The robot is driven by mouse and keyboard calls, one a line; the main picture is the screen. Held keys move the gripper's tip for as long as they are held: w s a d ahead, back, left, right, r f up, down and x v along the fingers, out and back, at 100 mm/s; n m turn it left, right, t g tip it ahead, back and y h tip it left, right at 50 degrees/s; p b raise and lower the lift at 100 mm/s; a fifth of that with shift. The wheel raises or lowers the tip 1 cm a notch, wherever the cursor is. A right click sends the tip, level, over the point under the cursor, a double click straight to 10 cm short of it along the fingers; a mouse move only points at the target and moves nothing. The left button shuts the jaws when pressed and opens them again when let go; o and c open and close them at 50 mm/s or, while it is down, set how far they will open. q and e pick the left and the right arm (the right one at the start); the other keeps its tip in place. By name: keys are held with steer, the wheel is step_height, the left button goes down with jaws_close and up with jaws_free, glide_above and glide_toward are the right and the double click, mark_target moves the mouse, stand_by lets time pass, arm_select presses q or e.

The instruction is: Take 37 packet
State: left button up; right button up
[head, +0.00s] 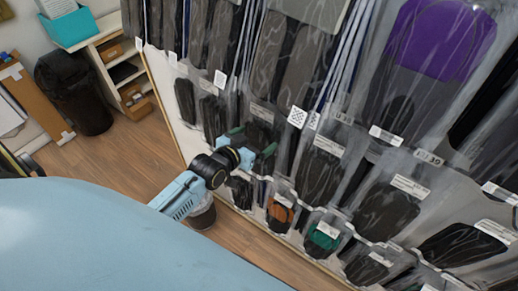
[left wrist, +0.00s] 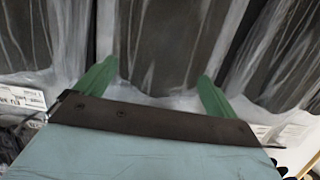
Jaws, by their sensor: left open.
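Several clear packets holding dark flat insole-like pieces hang in rows on a tall rack. I cannot make out the number 37 on any label. My left gripper (head: 254,143) has green fingers and is open in front of a dark packet (head: 262,127) in the lower middle of the rack. In the left wrist view the two fingers (left wrist: 158,72) stand wide apart. A dark packet (left wrist: 162,42) in clear plastic lies ahead between them. Whether the fingers touch it I cannot tell. A white label (left wrist: 22,98) shows at the left. My right gripper is not in view.
Lower packets hold an orange-brown piece (head: 280,212) and a green piece (head: 322,238). A purple piece (head: 440,38) hangs at upper right. A black bin (head: 75,92) and a shelf unit (head: 124,72) stand at left.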

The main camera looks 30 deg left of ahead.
arm_select(q)
steer(key=c, duration=1.3)
steer(key=shift+c, duration=0.4)
steer(key=shift+r, duration=0.15)
